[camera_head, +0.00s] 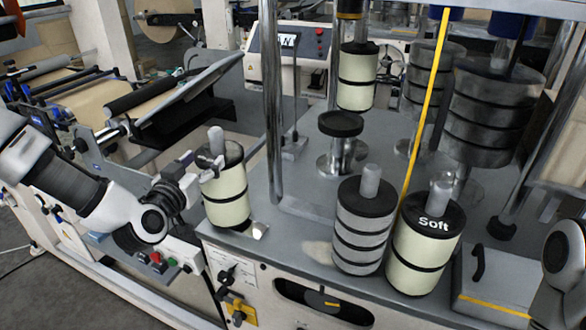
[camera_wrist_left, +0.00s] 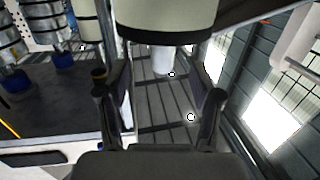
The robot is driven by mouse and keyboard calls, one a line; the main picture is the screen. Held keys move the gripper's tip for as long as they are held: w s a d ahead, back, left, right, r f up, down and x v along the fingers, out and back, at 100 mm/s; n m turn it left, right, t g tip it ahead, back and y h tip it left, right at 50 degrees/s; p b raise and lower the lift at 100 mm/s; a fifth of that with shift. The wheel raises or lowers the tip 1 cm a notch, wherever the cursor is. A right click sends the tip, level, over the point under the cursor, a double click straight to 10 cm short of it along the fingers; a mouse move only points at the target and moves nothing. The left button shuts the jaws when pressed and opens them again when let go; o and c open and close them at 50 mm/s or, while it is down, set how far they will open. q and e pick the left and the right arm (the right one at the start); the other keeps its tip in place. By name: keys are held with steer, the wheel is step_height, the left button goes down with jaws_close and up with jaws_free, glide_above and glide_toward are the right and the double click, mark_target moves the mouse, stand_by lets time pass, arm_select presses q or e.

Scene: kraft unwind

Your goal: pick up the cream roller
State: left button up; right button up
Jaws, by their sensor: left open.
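A cream roller (camera_head: 225,195) with dark bands and a pale grey top peg (camera_head: 216,140) stands upright at the left corner of the machine deck. My left gripper (camera_head: 199,167) is open, just left of this roller near its top and peg. In the left wrist view, which looks upside down, the roller (camera_wrist_left: 165,18) is at the top and its peg (camera_wrist_left: 160,60) shows between the spread fingers of my gripper (camera_wrist_left: 163,95). Whether a finger touches the peg cannot be told. My right gripper is not in view.
A grey banded roller (camera_head: 361,228) and a cream roller marked "Soft" (camera_head: 428,245) stand to the right on the deck (camera_head: 285,225). Another cream roller (camera_head: 357,80) is farther back. A chrome post (camera_head: 272,110) rises behind the left roller. A yellow bar (camera_head: 425,110) crosses the right side.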

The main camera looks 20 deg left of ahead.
mark_target(213, 139)
arm_select(q)
steer(key=shift+w+d+r+t, duration=0.15)
steer(key=shift+w+r, duration=0.2)
steer(key=shift+r, duration=0.2)
steer(key=shift+w+a+r+t, duration=0.15)
steer(key=shift+w+r, duration=0.15)
steer(key=shift+r, duration=0.2)
steer(key=w+p, duration=0.1)
steer(key=w, duration=0.1)
steer(key=w+a+p, duration=0.1)
steer(key=w, duration=0.1)
steer(key=shift+w+a, duration=0.1)
steer(key=w+p, duration=0.1)
steer(key=w, duration=0.1)
steer(key=shift+w+f, duration=0.15)
steer(key=shift+w, duration=0.2)
steer(key=shift+w+d+f, duration=0.1)
steer(key=shift+w+d, duration=0.1)
steer(key=shift+s+a, duration=0.15)
steer(key=shift+c, duration=1.3)
steer(key=shift+s+a, duration=0.1)
steer(key=c, duration=0.5)
jaws_close()
